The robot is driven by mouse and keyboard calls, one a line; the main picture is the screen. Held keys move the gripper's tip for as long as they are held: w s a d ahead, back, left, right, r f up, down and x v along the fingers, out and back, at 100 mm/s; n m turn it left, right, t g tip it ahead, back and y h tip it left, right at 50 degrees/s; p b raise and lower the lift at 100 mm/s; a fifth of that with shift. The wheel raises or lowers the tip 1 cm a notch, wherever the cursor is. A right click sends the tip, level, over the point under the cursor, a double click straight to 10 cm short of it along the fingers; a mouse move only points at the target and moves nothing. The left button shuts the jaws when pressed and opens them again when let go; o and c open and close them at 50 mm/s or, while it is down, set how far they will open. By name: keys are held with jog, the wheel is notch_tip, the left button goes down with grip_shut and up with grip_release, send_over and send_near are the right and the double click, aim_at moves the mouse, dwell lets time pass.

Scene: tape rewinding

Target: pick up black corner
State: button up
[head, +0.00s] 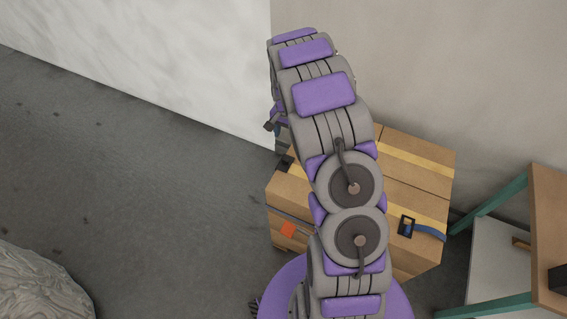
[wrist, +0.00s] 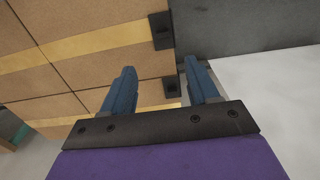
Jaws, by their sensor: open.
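Two small black corner pieces show on the cardboard boxes in the wrist view. One black corner (wrist: 161,30) is at the upper right edge of the boxes, and another black corner (wrist: 172,87) is lower, between my fingers in the picture. A dark corner (head: 284,163) also shows at the boxes' left back edge in the head view. My gripper (wrist: 160,66) is open, with its two blue-grey fingers apart and nothing visibly held. I cannot tell how far the fingertips are from the lower corner. My arm hides much of the boxes in the head view.
The cardboard boxes (head: 425,182) with yellow tape stand against the wall. A wooden table with green legs (head: 549,215) is at right. Floor at left is clear except a grey rock (head: 38,285).

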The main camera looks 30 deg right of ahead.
jog(key=b, duration=0.2)
send_over(286, 160)
jog(key=f, duration=1)
jog(key=shift+s+a, duration=0.2)
jog(key=shift+s, duration=0.05)
jog(key=shift+w+d+f+b, duration=0.15)
jog(key=shift+f+b, duration=0.15)
jog(key=shift+f, duration=0.7)
jog(key=shift+w+a+f+b, duration=0.15)
jog(key=shift+f+b, duration=0.15)
jog(key=shift+f, duration=0.75)
jog(key=shift+w+d+f+b, duration=0.15)
jog(key=shift+f+b, duration=0.15)
jog(key=shift+f, duration=0.7)
jog(key=c, duration=0.7)
jog(key=shift+r, duration=0.15)
